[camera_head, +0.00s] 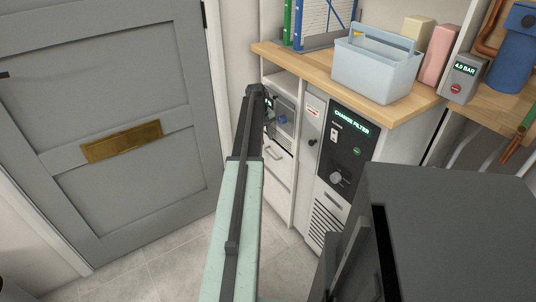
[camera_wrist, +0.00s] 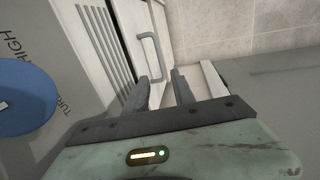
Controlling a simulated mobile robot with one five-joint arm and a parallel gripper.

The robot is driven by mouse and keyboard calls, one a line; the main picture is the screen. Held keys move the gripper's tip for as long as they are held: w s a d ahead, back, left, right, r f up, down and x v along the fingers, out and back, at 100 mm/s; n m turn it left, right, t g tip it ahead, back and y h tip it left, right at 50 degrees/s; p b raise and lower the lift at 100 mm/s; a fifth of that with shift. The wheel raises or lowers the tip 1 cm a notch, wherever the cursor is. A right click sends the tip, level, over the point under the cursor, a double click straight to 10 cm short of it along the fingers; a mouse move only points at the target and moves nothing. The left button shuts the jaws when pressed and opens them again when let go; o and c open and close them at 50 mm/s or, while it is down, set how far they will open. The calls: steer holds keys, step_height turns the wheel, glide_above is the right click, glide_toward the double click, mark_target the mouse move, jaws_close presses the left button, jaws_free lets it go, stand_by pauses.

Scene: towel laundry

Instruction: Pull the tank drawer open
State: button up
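A white drawer front (camera_head: 277,163) with a bar handle (camera_head: 272,153) sits low in the cabinet, below a grey unit with a blue knob (camera_head: 283,119). It looks closed. In the wrist view the grey handle (camera_wrist: 151,56) stands out from the pale front, beside a row of vent slots. My gripper (camera_wrist: 163,78) is open, its two dark fingers apart with nothing between them. The handle lies just beyond the fingertips, nearer the left finger; I cannot tell whether they touch. In the head view my arm hides part of the unit, and the fingers are hard to make out.
A black "CHANGE FILTER" panel (camera_head: 345,150) with a knob is to the right. A wooden counter (camera_head: 287,57) above carries a pale blue caddy (camera_head: 375,72). A grey door (camera_head: 110,110) stands at left. The tiled floor (camera_head: 165,275) shows free room.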

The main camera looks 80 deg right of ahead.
mark_target(268, 152)
steer(key=f+b, duration=0.5)
steer(key=s+d+f+b, duration=0.1)
steer(key=f+b, duration=0.1)
steer(key=shift+f+b, duration=0.4)
steer(key=shift+r, duration=0.1)
steer(key=shift+a, duration=0.1)
jaws_close()
stand_by(0.8)
